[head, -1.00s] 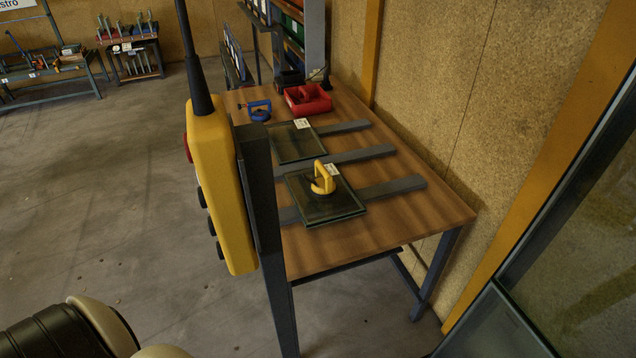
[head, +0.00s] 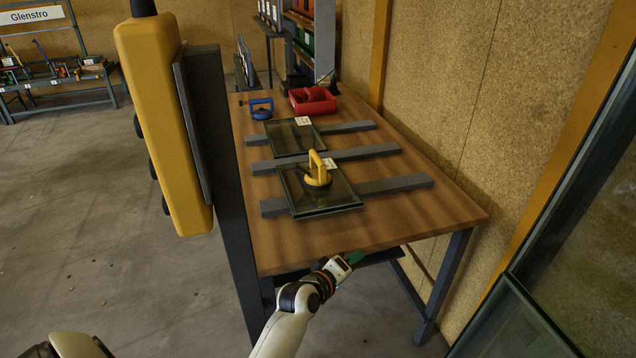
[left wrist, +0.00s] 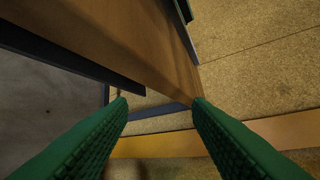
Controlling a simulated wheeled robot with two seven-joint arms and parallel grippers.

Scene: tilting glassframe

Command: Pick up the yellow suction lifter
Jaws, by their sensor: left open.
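The yellow suction lifter (head: 318,172) stands with its handle up on the nearer glass pane (head: 334,200), on the wooden table in the head view. My left gripper (head: 355,258) is at the near edge of the table, short of the lifter and apart from it. Its green fingers are only partly visible there. In the left wrist view the left gripper (left wrist: 160,100) is open, with nothing between its two green textured fingers. The lifter is not in the left wrist view. My right gripper is not in view.
A second pane (head: 292,138) lies further back, with a blue suction lifter (head: 261,108) and a red bin (head: 312,100) beyond it. Grey bars (head: 395,184) lie under the panes. A yellow control box (head: 165,120) on a dark post stands left of the table (head: 440,212). A wall closes the right side.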

